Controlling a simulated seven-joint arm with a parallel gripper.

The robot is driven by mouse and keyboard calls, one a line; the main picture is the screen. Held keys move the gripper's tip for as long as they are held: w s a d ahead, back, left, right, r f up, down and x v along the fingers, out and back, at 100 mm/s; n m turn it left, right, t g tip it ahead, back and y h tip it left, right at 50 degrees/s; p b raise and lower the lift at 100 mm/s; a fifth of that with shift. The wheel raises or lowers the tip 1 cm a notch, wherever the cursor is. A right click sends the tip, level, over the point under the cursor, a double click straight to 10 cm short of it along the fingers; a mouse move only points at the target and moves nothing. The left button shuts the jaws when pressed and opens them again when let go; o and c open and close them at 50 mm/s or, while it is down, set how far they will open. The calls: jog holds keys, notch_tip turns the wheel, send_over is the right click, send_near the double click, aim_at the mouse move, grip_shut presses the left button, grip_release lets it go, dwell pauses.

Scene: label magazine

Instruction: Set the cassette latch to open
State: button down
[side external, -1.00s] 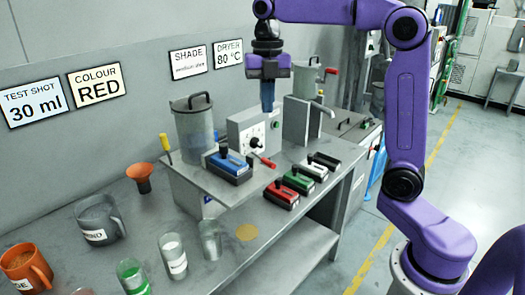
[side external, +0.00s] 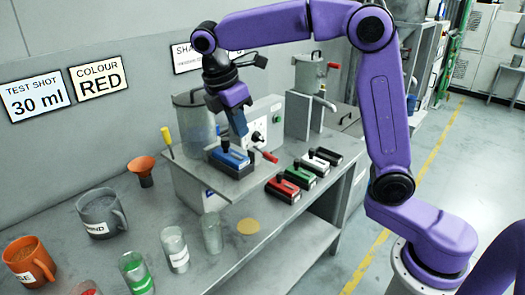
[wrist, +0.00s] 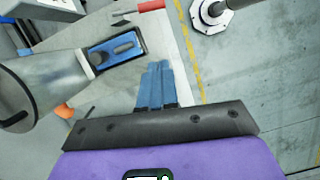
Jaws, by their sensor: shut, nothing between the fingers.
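The blue cassette (side external: 230,160) lies on the raised metal shelf of the machine, with a dark knob on its top. In the wrist view the cassette (wrist: 118,48) shows a slot in its blue top, left of my fingers. My gripper (side external: 242,132) is shut and empty, tilted, just above the cassette. Its blue fingertips (wrist: 157,66) are together in the wrist view.
Red (side external: 283,190), green (side external: 300,177), white and black cassettes sit in a row to the right. Jugs, cups and an orange funnel (side external: 142,168) stand at the left. The bench front is partly clear.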

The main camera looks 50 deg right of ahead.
aim_at(271, 157)
jog(key=x, duration=0.9)
jog(key=shift+d, duration=0.1)
jog(key=shift+s+d+f, duration=0.1)
jog(key=shift+d, duration=0.45)
jog(key=shift+s+d+f, duration=0.1)
jog(key=shift+d, duration=0.45)
jog(key=shift+s+d+f, duration=0.15)
jog(key=shift+d, duration=0.65)
jog(key=shift+s+d+f, duration=0.1)
jog(key=shift+s+d, duration=0.15)
jog(key=shift+d, duration=0.65)
